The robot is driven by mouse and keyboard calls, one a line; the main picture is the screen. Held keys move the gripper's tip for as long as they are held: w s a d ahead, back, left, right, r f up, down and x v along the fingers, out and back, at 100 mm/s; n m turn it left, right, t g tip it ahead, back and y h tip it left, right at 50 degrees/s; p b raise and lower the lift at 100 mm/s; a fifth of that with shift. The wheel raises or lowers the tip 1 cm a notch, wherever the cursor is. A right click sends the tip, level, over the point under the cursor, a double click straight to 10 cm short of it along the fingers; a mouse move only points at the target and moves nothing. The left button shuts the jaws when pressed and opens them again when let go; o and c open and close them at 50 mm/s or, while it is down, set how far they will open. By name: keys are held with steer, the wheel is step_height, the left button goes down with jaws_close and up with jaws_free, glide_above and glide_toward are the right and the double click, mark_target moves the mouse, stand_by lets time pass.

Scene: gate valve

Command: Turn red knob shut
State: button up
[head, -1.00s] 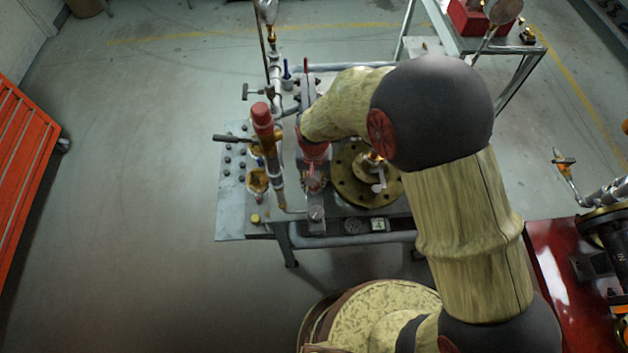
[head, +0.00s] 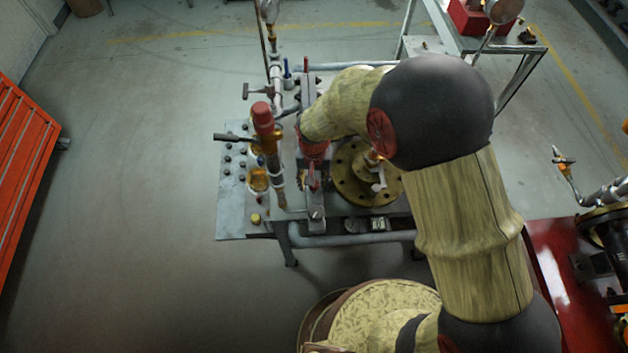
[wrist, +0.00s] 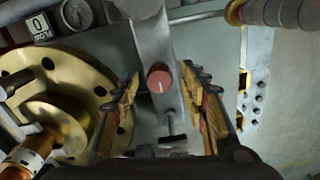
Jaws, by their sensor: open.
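The red knob (wrist: 160,79) is a small round cap with a pale line on its face, set on a grey metal body (wrist: 155,45) in the wrist view. My gripper (wrist: 160,76) is open, with one finger on each side of the knob. A gap shows between the knob and each finger, so they look apart. The depth between fingertips and knob is hard to judge. In the head view my gripper (head: 314,172) points down over the bench, below my arm, and I cannot make out the knob there for sure.
A brass flange (wrist: 45,85) lies close to the left finger in the wrist view, with a gauge (wrist: 77,14) beyond it. In the head view, a red-topped upright valve (head: 263,118) stands just left of my gripper. The floor left of the bench is clear.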

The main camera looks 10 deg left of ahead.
step_height(320, 180, up, 12)
stand_by(0.6)
stand_by(0.5)
